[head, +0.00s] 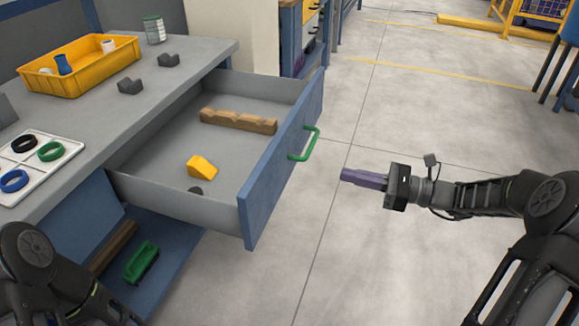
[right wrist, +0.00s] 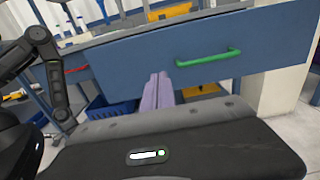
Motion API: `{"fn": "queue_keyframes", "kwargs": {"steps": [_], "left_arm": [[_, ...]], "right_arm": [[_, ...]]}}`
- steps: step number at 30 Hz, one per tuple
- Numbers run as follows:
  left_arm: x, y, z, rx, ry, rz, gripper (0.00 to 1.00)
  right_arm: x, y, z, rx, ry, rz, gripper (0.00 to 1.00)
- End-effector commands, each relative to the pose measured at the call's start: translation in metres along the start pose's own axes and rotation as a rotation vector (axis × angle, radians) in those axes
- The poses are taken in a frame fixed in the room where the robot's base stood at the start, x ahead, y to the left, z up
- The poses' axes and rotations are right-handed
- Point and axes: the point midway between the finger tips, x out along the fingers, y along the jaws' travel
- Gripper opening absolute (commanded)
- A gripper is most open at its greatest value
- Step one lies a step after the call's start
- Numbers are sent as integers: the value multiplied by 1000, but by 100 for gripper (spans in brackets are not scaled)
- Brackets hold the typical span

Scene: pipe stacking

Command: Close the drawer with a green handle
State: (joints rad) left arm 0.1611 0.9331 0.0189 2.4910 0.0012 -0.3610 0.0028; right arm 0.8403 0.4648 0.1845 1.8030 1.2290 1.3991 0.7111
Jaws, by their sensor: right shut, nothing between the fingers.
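The drawer (head: 248,205) with a blue front is pulled out from under the grey workbench. Its green handle (head: 305,144) is on the outer face and also shows in the right wrist view (right wrist: 208,58). Inside the drawer lie a notched wooden block (head: 238,121), a yellow block (head: 202,167) and a small dark piece. My right gripper (head: 343,176) is shut and empty, to the right of the drawer front and apart from it in the head view. Its purple fingers (right wrist: 157,92) point toward the drawer front in the right wrist view. My left gripper is out of view; only part of that arm shows.
The workbench top (head: 110,115) holds a yellow bin (head: 82,68), a white tray with rings (head: 62,172), grey blocks and a can (head: 154,30). A green brush (head: 141,262) lies on the lower shelf. The floor right of the drawer is clear.

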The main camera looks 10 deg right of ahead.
Motion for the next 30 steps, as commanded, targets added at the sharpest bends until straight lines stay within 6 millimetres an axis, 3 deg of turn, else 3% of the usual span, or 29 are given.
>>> {"fn": "queue_keyframes", "kwargs": {"steps": [8, 14, 30], "left_arm": [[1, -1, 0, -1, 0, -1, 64], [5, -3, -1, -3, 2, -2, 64], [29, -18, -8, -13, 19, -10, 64]], "right_arm": [[2, 1, -1, -1, 2, 2, 0], [17, 1, -3, -2, 2, 2, 0], [116, 1, -5, -3, 3, 4, 0]]}}
